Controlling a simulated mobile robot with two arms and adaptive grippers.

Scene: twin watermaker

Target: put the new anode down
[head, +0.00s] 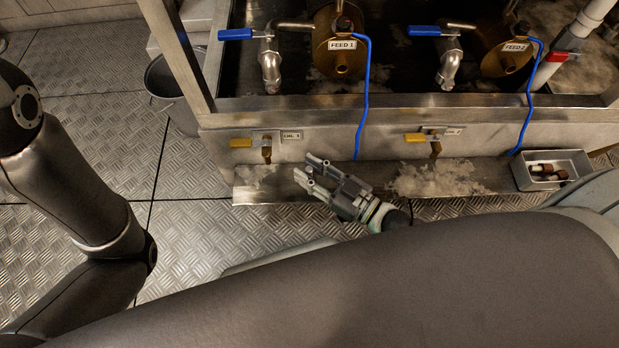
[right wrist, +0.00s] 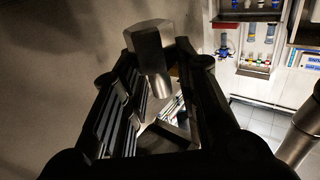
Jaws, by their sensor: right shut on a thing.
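My right gripper (head: 308,174) is above the left part of the metal ledge below the tank front. In the right wrist view its jaws (right wrist: 158,95) are shut on a grey metal piece with a hexagonal head, which I take to be the new anode (right wrist: 150,48). The head stands out beyond the fingertips, and a short round part shows below it. In the head view I cannot make the anode out between the fingers. My left arm shows at the left, but its gripper is out of view.
The ledge (head: 480,170) bears white crust. A small metal tray (head: 524,181) with several small parts stands at its right end. Yellow-handled drain valves (head: 241,142) and (head: 415,137) stick out above it. Blue cables (head: 361,110) hang down the front. A bucket (head: 184,115) stands left.

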